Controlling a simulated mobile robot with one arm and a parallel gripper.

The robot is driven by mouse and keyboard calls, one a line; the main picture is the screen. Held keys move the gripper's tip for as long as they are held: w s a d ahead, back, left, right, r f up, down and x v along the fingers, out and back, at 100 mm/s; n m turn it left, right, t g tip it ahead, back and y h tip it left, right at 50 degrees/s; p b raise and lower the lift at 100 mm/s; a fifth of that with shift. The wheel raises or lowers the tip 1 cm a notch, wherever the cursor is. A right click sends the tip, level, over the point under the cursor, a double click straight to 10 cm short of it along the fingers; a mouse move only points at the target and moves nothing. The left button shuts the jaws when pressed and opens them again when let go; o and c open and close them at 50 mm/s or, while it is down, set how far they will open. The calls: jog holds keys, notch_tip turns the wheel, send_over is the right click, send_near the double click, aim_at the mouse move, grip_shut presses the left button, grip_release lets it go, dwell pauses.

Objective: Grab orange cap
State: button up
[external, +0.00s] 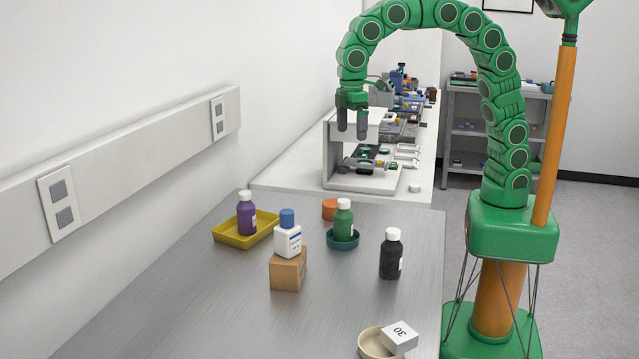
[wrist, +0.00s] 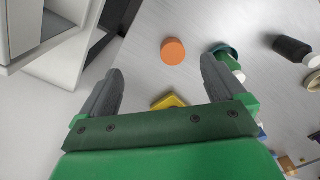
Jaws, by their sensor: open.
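The orange cap (external: 329,209) is a short round disc on the metal table, behind the green bottle in the external view. In the wrist view the orange cap (wrist: 173,51) lies on bare table, beyond the fingertips and roughly midway between them. My gripper (external: 352,135) points down, well above and behind the table's far end, in front of the white instrument frame. In the wrist view my gripper (wrist: 160,75) has its two grey fingers wide apart with nothing between them. The cap is apart from the fingers.
A green bottle (external: 343,220) in a teal dish stands close beside the cap. A yellow tray (external: 228,232) with a purple bottle is left. A white bottle on a cardboard box (external: 287,272) and a black bottle (external: 391,254) stand nearer. The white frame (external: 331,160) stands behind.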

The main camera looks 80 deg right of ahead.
jog(key=n, duration=0.1)
send_over(334, 203)
jog(key=s, duration=0.1)
jog(key=f, duration=1.4)
jog(key=shift+s+d, duration=0.25)
jog(key=shift+d, duration=0.1)
jog(key=shift+w+f, duration=0.15)
jog(key=shift+f, duration=1.6)
jog(key=shift+w+a+f, duration=0.2)
jog(key=shift+w+f, duration=0.1)
jog(key=shift+f, duration=0.45)
jog(key=shift+w+a+f, duration=0.1)
jog(key=shift+w+f, duration=0.05)
jog(key=shift+f, duration=0.75)
jog(key=shift+w+a+f, duration=0.1)
jog(key=shift+f, duration=0.8)
jog(key=c, duration=1)
